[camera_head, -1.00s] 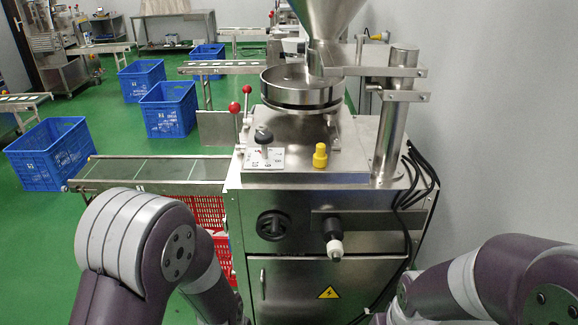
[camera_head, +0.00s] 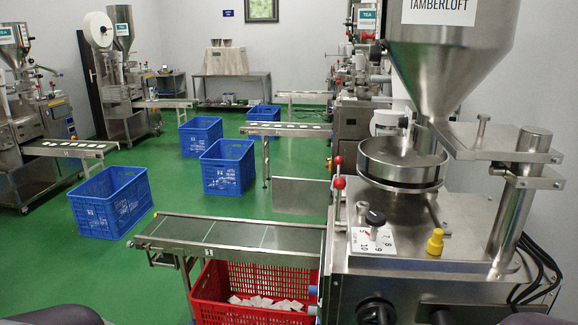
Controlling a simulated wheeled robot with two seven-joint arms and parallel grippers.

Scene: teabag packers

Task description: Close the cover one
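The near teabag packer (camera_head: 400,225) stands at the right. It has a steel hopper (camera_head: 448,50) above a round metal pan (camera_head: 402,160), and a dial panel (camera_head: 376,243) with a black knob, a yellow knob (camera_head: 435,242) and red-ball levers (camera_head: 339,184) on its top. I cannot tell which part is the cover, or whether one is open. The machine's lower front is cut off by the bottom edge. Neither gripper shows; only dark bits of my arms appear at the bottom left and bottom right edges.
A conveyor (camera_head: 235,234) runs left from the machine, above a red crate (camera_head: 255,305) holding white teabags. Blue crates (camera_head: 228,168) and other packers (camera_head: 118,90) stand farther back. Green floor (camera_head: 170,265) is free between them. Black cables hang at the machine's right.

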